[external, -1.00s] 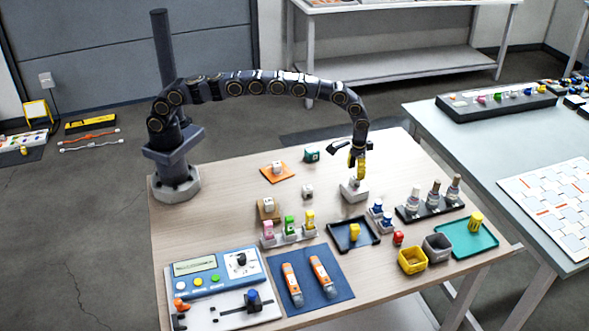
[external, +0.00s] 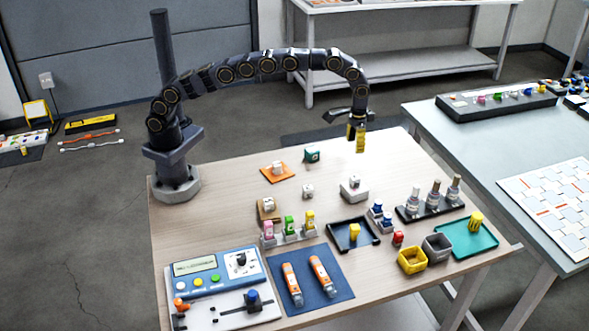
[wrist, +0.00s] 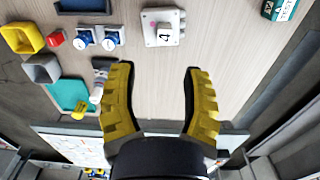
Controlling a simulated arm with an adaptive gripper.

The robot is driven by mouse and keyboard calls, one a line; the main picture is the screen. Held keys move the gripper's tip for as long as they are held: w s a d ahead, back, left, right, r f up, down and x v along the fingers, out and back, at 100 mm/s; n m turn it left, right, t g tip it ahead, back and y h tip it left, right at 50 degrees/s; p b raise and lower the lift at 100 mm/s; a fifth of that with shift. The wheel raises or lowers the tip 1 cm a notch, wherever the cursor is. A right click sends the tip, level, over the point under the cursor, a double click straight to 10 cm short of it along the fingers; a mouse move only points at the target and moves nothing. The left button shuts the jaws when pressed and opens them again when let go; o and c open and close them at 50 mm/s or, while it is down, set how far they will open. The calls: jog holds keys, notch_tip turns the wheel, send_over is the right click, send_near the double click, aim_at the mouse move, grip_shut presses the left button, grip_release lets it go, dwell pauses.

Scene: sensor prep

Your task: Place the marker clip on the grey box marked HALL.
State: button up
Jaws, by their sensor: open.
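A light grey-white box (external: 353,194) stands at the back right of the wooden table. A small white piece marked 4, which looks like a marker clip (external: 354,181), sits on top of it. In the wrist view the box (wrist: 151,34) and the clip (wrist: 166,30) show beyond my fingertips, the clip resting on the box's face. I cannot read HALL on the box. My gripper (external: 359,148) is raised above and behind the box, apart from it. Its yellow fingers (wrist: 158,68) are spread, with nothing between them.
Similar white pieces sit on an orange pad (external: 288,176), on a tan block (external: 268,213) and on the bare table (external: 307,191). A teal block (external: 312,155) stands behind. Blue-topped pieces (external: 378,208), a dark tray (external: 341,245) and a bottle rack (external: 410,216) stand in front and right.

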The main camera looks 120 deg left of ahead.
jog(key=s+d+r+m, duration=0.4)
jog(key=s+d+r, duration=0.9)
jog(key=s+d, duration=0.15)
jog(key=s+d+m, duration=0.2)
jog(key=s+d, duration=0.1)
jog(key=s, duration=1)
jog(key=s+d+f+m+g, duration=0.1)
jog(key=s+d, duration=0.3)
jog(key=s, duration=0.9)
jog(key=shift+s+f+m+g, duration=0.15)
jog(key=shift+f+m+g, duration=0.15)
jog(key=shift+m, duration=0.4)
